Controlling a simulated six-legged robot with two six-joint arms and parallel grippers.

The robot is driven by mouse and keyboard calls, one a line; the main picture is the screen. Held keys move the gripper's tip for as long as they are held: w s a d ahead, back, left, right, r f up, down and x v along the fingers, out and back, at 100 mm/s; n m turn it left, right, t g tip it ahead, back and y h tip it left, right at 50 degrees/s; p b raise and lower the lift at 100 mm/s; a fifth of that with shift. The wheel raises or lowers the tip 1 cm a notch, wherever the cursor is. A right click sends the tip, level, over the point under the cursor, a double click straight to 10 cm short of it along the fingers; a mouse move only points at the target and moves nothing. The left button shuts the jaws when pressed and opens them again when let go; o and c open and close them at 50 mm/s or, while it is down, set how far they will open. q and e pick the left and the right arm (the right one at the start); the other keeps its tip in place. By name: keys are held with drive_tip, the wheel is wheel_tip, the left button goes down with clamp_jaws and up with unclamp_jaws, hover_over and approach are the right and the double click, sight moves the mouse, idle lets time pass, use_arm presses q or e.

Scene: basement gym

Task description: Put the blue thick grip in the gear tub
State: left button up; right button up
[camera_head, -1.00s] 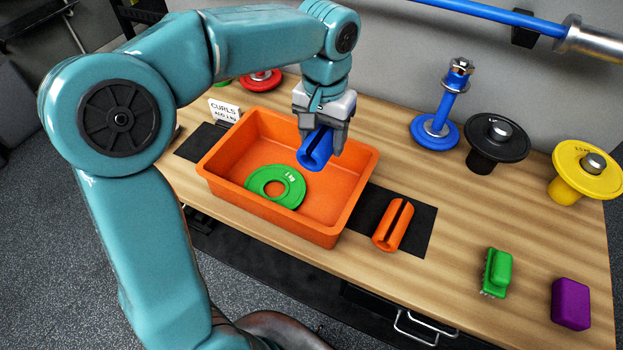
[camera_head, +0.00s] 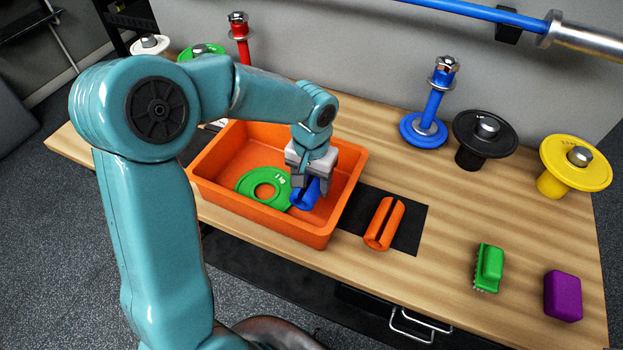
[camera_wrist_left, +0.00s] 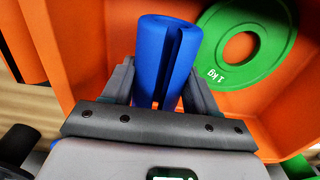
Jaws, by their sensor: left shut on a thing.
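The blue thick grip (camera_head: 304,197) is a slotted blue cylinder, held low inside the orange gear tub (camera_head: 333,222). My left gripper (camera_head: 309,184) is shut on it, seen from above in the head view. In the left wrist view the blue grip (camera_wrist_left: 164,52) stands between the two fingers (camera_wrist_left: 160,85), with its slot showing. Whether the grip touches the tub floor, I cannot tell. A green 1 kg plate (camera_head: 250,184) lies in the tub just left of the grip; it also shows in the left wrist view (camera_wrist_left: 222,55). My right gripper is out of view.
An orange thick grip (camera_head: 384,223) lies on the black mat (camera_head: 410,236) right of the tub. A green brush (camera_head: 489,267) and purple block (camera_head: 563,296) are at the right front. Blue (camera_head: 423,130), black (camera_head: 485,140) and yellow (camera_head: 575,164) weight posts stand behind.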

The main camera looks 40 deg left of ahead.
sight(311, 177)
use_arm(q)
drive_tip(key=shift+f+b, duration=0.6)
drive_tip(key=shift+f, duration=0.05)
drive_tip(key=o, duration=1.2)
drive_tip(key=shift+r, duration=0.2)
wheel_tip(311, 177, up, 13)
drive_tip(key=shift+p, duration=0.8)
